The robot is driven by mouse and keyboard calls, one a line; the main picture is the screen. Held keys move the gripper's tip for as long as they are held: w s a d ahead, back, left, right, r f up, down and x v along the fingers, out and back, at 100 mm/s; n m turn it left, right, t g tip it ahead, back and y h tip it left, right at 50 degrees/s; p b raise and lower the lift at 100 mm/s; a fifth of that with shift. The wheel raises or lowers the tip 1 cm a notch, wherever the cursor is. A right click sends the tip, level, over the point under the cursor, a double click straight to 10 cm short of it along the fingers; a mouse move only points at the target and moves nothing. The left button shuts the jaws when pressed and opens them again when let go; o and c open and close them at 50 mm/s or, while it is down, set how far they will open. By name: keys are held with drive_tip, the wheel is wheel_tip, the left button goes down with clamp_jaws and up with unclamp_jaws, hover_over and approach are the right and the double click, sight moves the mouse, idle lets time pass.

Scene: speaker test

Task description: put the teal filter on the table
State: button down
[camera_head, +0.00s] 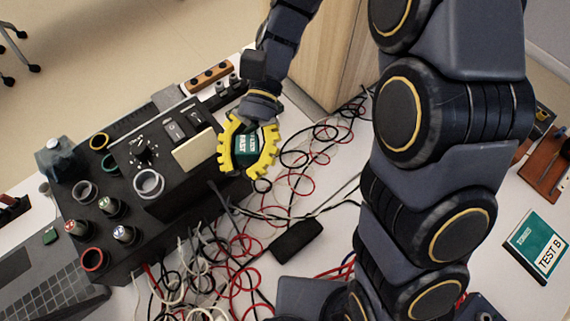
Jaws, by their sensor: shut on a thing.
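The teal filter (246,145) is a small teal block with white lettering. It sits between the yellow toothed fingers of my gripper (248,150), which is shut on it. My gripper and the filter are at the right end of the black test box (170,195), over or just beside its edge. I cannot tell the exact height or whether the filter touches the box. The white table (330,262) shows below and to the right, partly covered by cables and my arm.
Tangled red, black and white cables (240,245) and a black adapter (297,242) lie on the table near the box. A teal-and-white "TEST B" book (537,246) lies at the right. A wooden cabinet (325,50) stands behind.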

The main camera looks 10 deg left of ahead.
drive_tip(key=w+d+r+n+t+h, duration=0.15)
drive_tip(key=d+n+h, duration=0.35)
drive_tip(key=d, duration=0.8)
drive_tip(key=w+d+r+n+t+h, duration=0.15)
drive_tip(key=d+n+h, duration=0.4)
drive_tip(key=d, duration=0.75)
drive_tip(key=d+r+n+t+h, duration=0.1)
drive_tip(key=d+r+t+h, duration=0.1)
drive_tip(key=d+r, duration=0.55)
wheel_tip(320, 180, down, 26)
drive_tip(key=d, duration=0.2)
drive_tip(key=shift+y, duration=0.25)
drive_tip(key=w+d+f, duration=0.2)
drive_tip(key=w+f, duration=0.1)
drive_tip(key=w+d+f, duration=0.3)
drive_tip(key=w, duration=0.1)
drive_tip(key=w+d+f, duration=0.2)
drive_tip(key=w+d, duration=0.1)
drive_tip(key=w, duration=0.1)
drive_tip(key=shift+d+f, duration=0.1)
drive_tip(key=shift+f, duration=0.3)
drive_tip(key=shift+w+d+f, duration=0.15)
drive_tip(key=shift+w+f, duration=0.1)
drive_tip(key=shift+f, duration=0.05)
drive_tip(key=shift+d+f, duration=0.1)
drive_tip(key=shift+f, duration=1.55)
